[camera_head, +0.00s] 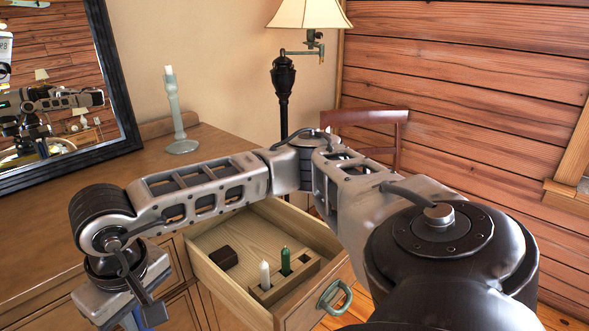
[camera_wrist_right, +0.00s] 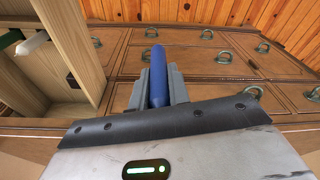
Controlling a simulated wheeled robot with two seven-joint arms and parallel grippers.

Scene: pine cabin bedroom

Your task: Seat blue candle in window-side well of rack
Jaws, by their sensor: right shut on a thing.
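The blue candle (camera_wrist_right: 158,76) is upright between the fingers of my right gripper (camera_wrist_right: 158,92) in the wrist view. In the head view my right gripper (camera_head: 138,314) hangs at the lower left, outside the drawer on its left; its tips and most of the candle are hidden or cut off. The wooden rack (camera_head: 312,267) lies in the open drawer along its front. A white candle (camera_head: 265,275) stands in its left well and a green candle (camera_head: 285,261) near its middle. The right end, toward the window, shows no candle. My left gripper is not in view.
The open drawer (camera_head: 203,267) holds a dark block (camera_head: 223,257) at the back left. Its green handle (camera_head: 335,297) faces front. A pale candlestick (camera_head: 176,125) and framed mirror (camera_head: 128,100) stand on the dresser top. A lamp (camera_head: 285,85) and chair (camera_head: 370,118) are behind. A window frame (camera_head: 574,180) is at right.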

